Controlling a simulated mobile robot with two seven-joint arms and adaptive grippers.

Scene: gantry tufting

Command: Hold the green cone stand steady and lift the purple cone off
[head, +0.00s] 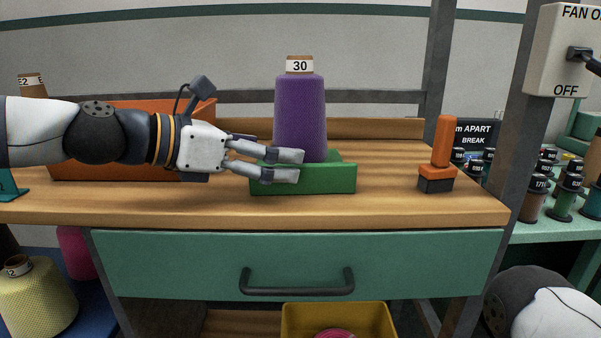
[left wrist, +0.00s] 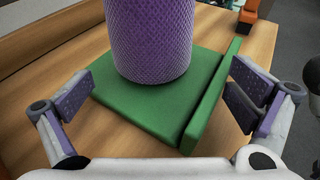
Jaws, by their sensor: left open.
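The purple cone (head: 300,115), with a brown top labelled 30, stands upright on the green cone stand (head: 325,180) on the wooden worktop. My left gripper (head: 300,165) reaches in from the left and is open, its fingers overlapping the stand's left part in the head view. In the left wrist view the stand (left wrist: 135,110) and the base of the purple cone (left wrist: 150,40) show beyond and between the spread fingers (left wrist: 168,98). Neither finger clearly touches the stand. My right gripper is out of view; only part of my right arm shows at the lower right.
An orange bin (head: 120,110) stands behind my left arm. An orange-handled tool (head: 441,155) stands right of the stand. Below are a green drawer (head: 300,255) and a yellow bin (head: 340,318). A metal post and small spools are at the right. Worktop between stand and tool is clear.

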